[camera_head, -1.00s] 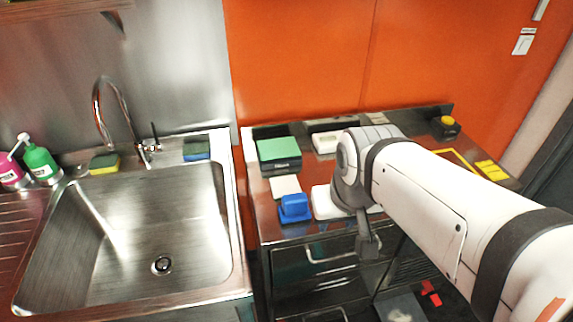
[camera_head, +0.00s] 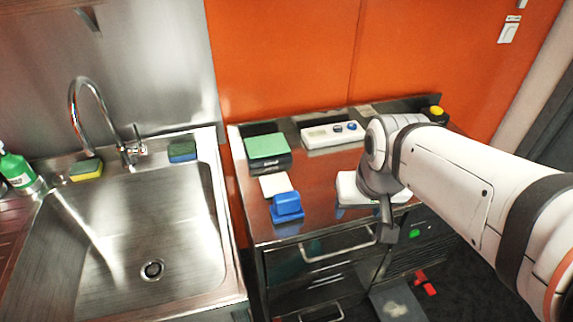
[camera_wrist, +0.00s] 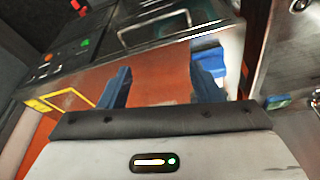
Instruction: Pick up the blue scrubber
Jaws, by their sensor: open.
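A blue block with a raised top (camera_head: 286,205), apparently the scrubber, sits near the front left edge of the steel counter (camera_head: 320,221). Part of it shows beyond the right finger in the wrist view (camera_wrist: 207,62). A blue and dark green sponge (camera_head: 182,151) lies on the sink's back right rim; it also shows at the right of the wrist view (camera_wrist: 277,102). My gripper (camera_wrist: 163,85) is open, with nothing between its dark blue fingers. In the head view it is right of the blue block, apart from it, and partly hidden by my arm.
A white pad (camera_head: 275,185) and a green-topped block (camera_head: 267,148) lie behind the blue block. A white device with knobs (camera_head: 332,135) stands at the counter's back. The sink (camera_head: 150,230) is to the left, with a yellow-green sponge (camera_head: 86,169).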

